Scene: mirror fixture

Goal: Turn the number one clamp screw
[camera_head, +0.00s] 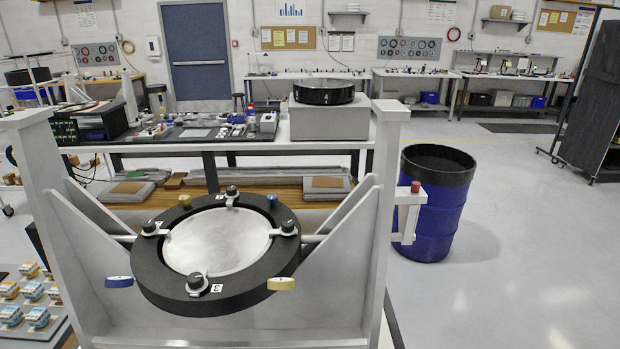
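The mirror fixture is a light grey frame (384,190) holding a black ring (245,291) around a round silver mirror (218,241). Black clamp screws sit on the ring at the top (232,191), right (288,226), bottom (196,282) and left (150,227). The bottom screw has a white label reading 3 (216,289). The other labels are too small to read surely, so I cannot tell which screw is number one. Neither of my grippers is in view.
Blue (119,282) and yellow (281,284) tabs stick out from the ring. A red-topped handle (415,188) is on the frame's right post. A blue barrel (432,215) stands at right. A cluttered workbench (160,147) is behind. Floor at right is clear.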

